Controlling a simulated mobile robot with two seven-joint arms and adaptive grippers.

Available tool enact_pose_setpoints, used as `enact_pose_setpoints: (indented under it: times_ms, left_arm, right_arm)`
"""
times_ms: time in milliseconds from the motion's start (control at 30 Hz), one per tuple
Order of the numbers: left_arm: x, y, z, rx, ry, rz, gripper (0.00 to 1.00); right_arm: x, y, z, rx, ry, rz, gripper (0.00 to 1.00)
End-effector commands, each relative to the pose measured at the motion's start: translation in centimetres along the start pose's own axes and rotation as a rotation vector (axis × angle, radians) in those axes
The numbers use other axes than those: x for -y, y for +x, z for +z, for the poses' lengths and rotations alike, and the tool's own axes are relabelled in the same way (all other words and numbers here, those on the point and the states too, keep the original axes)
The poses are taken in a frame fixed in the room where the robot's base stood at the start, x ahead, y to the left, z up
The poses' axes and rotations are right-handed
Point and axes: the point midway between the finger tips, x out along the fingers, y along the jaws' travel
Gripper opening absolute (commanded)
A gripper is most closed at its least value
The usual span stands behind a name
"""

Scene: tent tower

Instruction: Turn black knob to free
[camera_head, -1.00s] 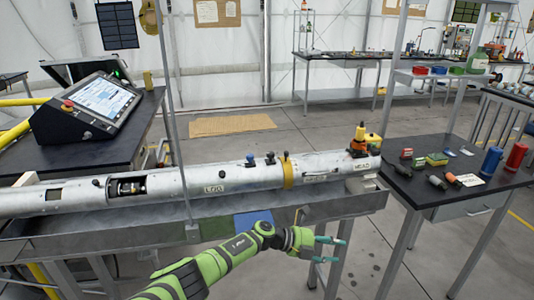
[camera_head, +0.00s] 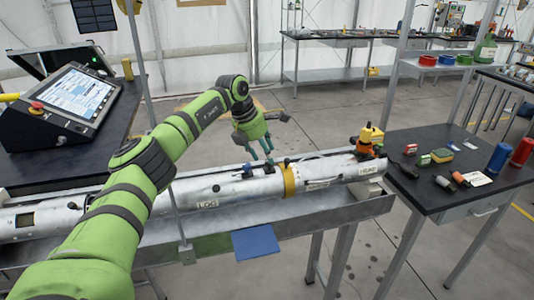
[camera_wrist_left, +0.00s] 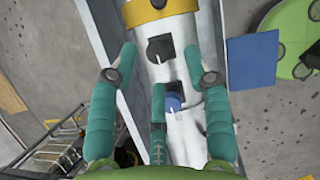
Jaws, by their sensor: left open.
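The black knob (camera_wrist_left: 160,49) sits on top of a long silver cylinder (camera_head: 330,170), beside its yellow band (camera_head: 289,180). A blue knob (camera_wrist_left: 173,102) is on the same surface, nearer the palm in the left wrist view. My left gripper (camera_head: 266,146) is above the cylinder near the band, its teal fingers reaching down toward it. In the left wrist view the fingers are open, one on each side of the black knob, and apart from it. A third finger shows near the blue knob. My right gripper is not in view.
The cylinder lies in a metal trough (camera_head: 330,209) with a blue plate (camera_head: 256,243) at its front. A thin upright post stands near my left arm. A console (camera_head: 75,95) stands on a dark table at left. A black table (camera_head: 420,193) with small parts is at right.

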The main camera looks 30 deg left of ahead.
Motion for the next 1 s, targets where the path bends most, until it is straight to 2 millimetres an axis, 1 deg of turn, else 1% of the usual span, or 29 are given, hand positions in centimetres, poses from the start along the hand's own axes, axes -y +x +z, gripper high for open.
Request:
enact_pose_setpoints:
  times_ms: [33,200,300,500,533,567,600,633,667,800,1000]
  left_arm:
    - [0.1,0.6,0.0,-0.003,-0.001,-0.002,0.49]
    - [0.0,2.2,0.0,0.0,-0.001,-0.001,0.49]
    - [0.0,2.6,0.0,0.001,0.0,-0.001,0.49]
    - [0.0,2.6,0.0,0.002,0.0,0.0,0.49]
    - [0.0,2.6,0.0,0.002,0.0,0.0,0.41]
    - [0.0,2.6,0.0,0.002,-0.001,0.0,0.29]
    - [0.0,2.6,0.0,0.002,-0.001,0.0,0.13]
    - [0.0,2.6,0.0,0.002,-0.001,0.0,0.01]
    - [0.0,2.6,0.0,0.002,-0.001,-0.001,0.0]
    - [0.1,2.6,0.1,0.002,-0.001,-0.001,0.0]
    - [0.1,2.6,0.1,0.002,-0.019,0.006,0.0]
  right_arm:
    - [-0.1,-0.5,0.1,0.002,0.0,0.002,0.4]
    - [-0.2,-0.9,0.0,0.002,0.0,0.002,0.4]
    - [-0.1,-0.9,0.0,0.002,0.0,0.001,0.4]
    - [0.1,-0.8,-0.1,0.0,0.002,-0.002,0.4]
    - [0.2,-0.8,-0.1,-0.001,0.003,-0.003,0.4]
    - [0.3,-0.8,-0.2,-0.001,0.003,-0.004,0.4]
    - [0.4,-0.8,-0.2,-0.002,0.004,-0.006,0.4]
    - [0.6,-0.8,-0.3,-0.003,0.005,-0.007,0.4]
    - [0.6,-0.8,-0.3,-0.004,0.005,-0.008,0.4]
    - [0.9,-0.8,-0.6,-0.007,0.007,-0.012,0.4]
    - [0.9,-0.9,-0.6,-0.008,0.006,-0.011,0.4]
